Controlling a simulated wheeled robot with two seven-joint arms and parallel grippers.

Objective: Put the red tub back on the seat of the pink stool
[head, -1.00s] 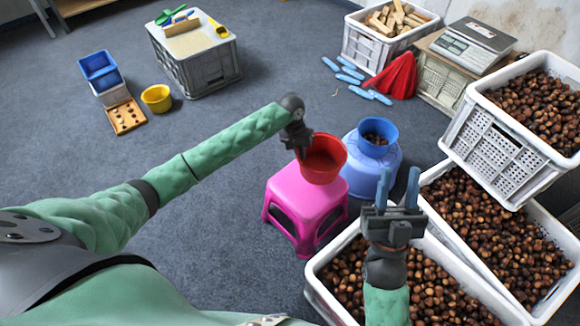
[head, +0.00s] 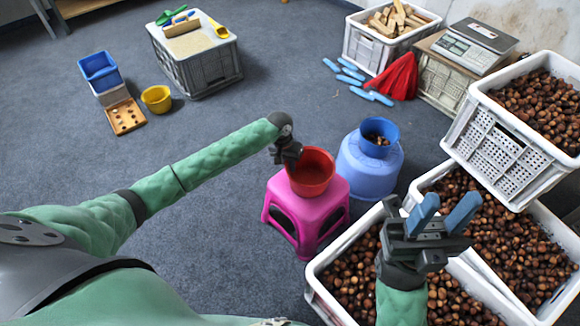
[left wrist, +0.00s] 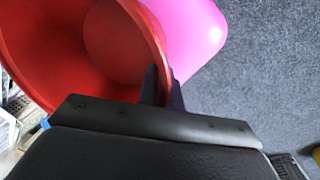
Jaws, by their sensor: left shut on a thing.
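My left gripper (head: 293,163) is shut on the tub's left rim. In the left wrist view the two dark fingers (left wrist: 162,88) pinch the wall of the tub (left wrist: 60,50), with the pink seat (left wrist: 190,30) behind it. My right gripper (head: 443,212) is open and empty above the chestnut crates.
A blue stool (head: 370,172) with a blue tub (head: 378,130) stands just behind and right of the pink stool. White crates of chestnuts (head: 350,262) fill the right side. A yellow tub (head: 156,98) and a grey crate (head: 205,72) are far left. Floor left of the stool is clear.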

